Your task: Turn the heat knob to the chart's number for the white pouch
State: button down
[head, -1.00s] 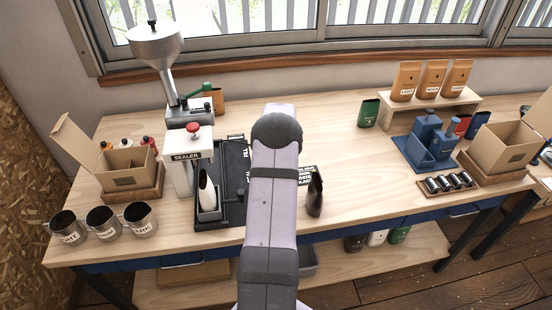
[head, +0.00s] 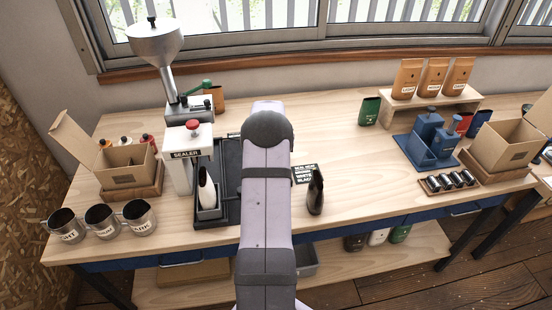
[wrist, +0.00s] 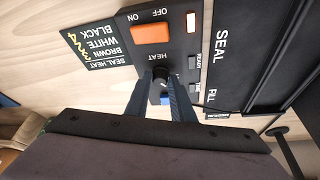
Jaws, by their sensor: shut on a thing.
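In the wrist view, my gripper (wrist: 162,96) is shut on the dark heat knob (wrist: 160,73) of the black control panel (wrist: 178,48), under the word HEAT. The fingers hide part of the knob, and I cannot read its setting. The black seal heat chart (wrist: 92,47) lies beside the panel, listing brown, white and black with yellow numbers. The number by black looks like 4; the others are too small to read surely. In the head view, my arm hides the gripper and knob; the chart (head: 304,173) shows right of it.
An orange on/off switch (wrist: 152,33) sits near the knob. A dark pouch (head: 315,192) stands just right of my arm. Steel cups (head: 102,221) and an open box (head: 125,166) are at left. The table between my arm and the blue stand (head: 430,142) is mostly clear.

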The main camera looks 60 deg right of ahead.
jog(key=shift+w+m+g+b, duration=0.1)
jog(key=shift+m+g+b, duration=0.3)
jog(key=shift+m+b, duration=0.55)
jog(key=c, duration=1.5)
grip_release()
jog(key=shift+c, duration=0.2)
jog(key=shift+r, duration=0.1)
jog(key=b+v, duration=0.2)
jog(key=v, duration=0.5)
jog(key=shift+a, duration=0.2)
